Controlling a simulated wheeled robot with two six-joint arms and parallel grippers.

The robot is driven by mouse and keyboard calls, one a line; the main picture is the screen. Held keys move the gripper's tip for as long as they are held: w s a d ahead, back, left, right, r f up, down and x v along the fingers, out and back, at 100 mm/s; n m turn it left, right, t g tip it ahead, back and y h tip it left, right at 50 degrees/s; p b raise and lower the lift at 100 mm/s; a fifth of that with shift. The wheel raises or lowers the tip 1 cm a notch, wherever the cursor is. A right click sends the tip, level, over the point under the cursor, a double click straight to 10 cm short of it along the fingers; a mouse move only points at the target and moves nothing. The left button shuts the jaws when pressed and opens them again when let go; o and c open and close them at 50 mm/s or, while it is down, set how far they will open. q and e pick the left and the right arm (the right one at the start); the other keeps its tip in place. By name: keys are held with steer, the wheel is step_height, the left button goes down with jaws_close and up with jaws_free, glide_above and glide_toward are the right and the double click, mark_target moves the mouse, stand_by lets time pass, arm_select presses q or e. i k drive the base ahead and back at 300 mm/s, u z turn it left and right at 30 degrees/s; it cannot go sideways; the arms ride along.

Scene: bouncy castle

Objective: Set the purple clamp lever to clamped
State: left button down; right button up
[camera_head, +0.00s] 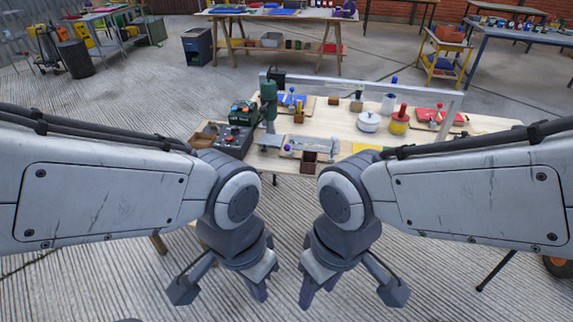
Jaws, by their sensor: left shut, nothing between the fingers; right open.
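The purple clamp lever (289,148) appears as a small purple knob at the front edge of the wooden workbench, just left of the middle. It is too small to tell how the lever is set. My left gripper (259,292) hangs below and in front of the bench, shut and empty. My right gripper (317,292) hangs beside it to the right, open and empty. Both are apart from the lever and point downward.
The workbench (340,123) carries a green drill press (268,100), a dark control box (234,140), a white round pot (368,121), a red-and-yellow object (400,120) and a red plate (434,116). A grey frame rail (365,85) runs along its back.

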mark_target(286, 148)
steer(key=z, duration=0.8)
steer(key=i, duration=0.65)
steer(key=u, duration=1.05)
